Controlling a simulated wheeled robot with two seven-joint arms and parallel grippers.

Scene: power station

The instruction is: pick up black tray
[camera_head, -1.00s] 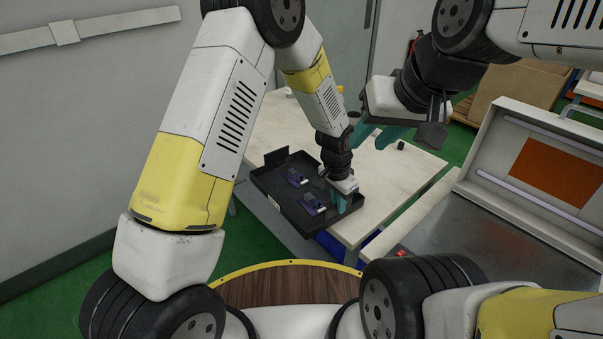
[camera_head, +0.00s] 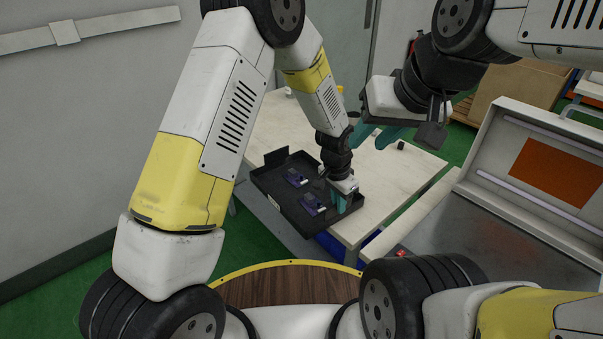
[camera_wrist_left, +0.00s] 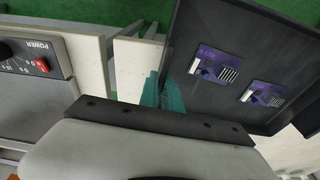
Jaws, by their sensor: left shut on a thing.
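The black tray (camera_head: 284,201) lies at the near left edge of the pale table. It holds two purple circuit parts, one farther (camera_head: 297,178) and one nearer (camera_head: 312,204). My left gripper (camera_head: 339,203) reaches down at the tray's right end, its teal fingers shut on the tray's edge. The left wrist view also shows the fingers (camera_wrist_left: 164,93) at the edge of the tray (camera_wrist_left: 212,112); the exact contact is partly hidden. My right gripper (camera_head: 380,135) is open and empty above the table, to the right of the tray.
The pale table (camera_head: 385,183) has free room right of the tray, with a small black item (camera_head: 401,146) on it. A grey metal workstation with an orange panel (camera_head: 557,172) stands at the right. A wall is at the left.

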